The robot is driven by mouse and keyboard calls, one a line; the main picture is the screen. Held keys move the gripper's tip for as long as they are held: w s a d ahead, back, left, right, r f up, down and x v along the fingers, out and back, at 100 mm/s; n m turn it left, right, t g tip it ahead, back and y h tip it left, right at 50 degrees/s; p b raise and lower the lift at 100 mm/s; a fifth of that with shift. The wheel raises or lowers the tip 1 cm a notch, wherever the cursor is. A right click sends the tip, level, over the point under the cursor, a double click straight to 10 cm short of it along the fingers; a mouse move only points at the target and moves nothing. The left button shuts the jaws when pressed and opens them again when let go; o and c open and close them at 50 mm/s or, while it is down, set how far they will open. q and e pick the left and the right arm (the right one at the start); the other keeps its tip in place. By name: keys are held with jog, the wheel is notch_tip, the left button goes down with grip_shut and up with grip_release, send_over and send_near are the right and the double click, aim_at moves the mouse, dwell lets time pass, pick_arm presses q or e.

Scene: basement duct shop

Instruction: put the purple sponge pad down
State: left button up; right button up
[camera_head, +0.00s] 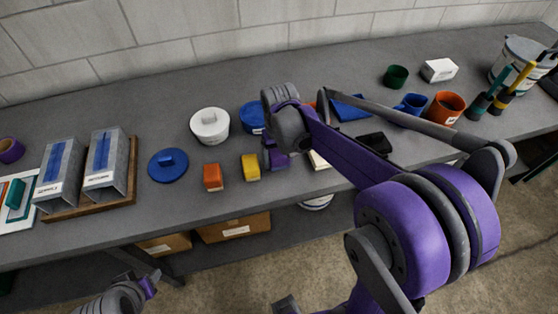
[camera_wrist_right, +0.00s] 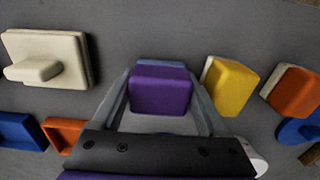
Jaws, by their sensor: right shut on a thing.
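The purple sponge pad (camera_wrist_right: 160,90) is between the two fingers of my right gripper (camera_wrist_right: 165,105), which is shut on it. In the head view the purple pad (camera_head: 277,161) shows below the right wrist, near the front half of the bench, partly hidden by the gripper. I cannot tell whether it touches the bench top. My left arm's end (camera_head: 135,293) is low at the left, in front of the bench; its fingers do not show clearly.
A yellow sponge (camera_head: 250,167) and an orange sponge (camera_head: 212,177) stand left of the pad on the grey bench (camera_head: 200,272). A cream block with a handle (camera_wrist_right: 48,62) lies on its other side. A blue lid (camera_head: 168,166) and white pot (camera_head: 210,126) are further left.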

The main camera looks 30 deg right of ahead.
jog(key=shift+f, duration=0.65)
jog(key=shift+f, duration=0.25)
jog(key=o, duration=1.5)
jog(key=shift+r, duration=0.1)
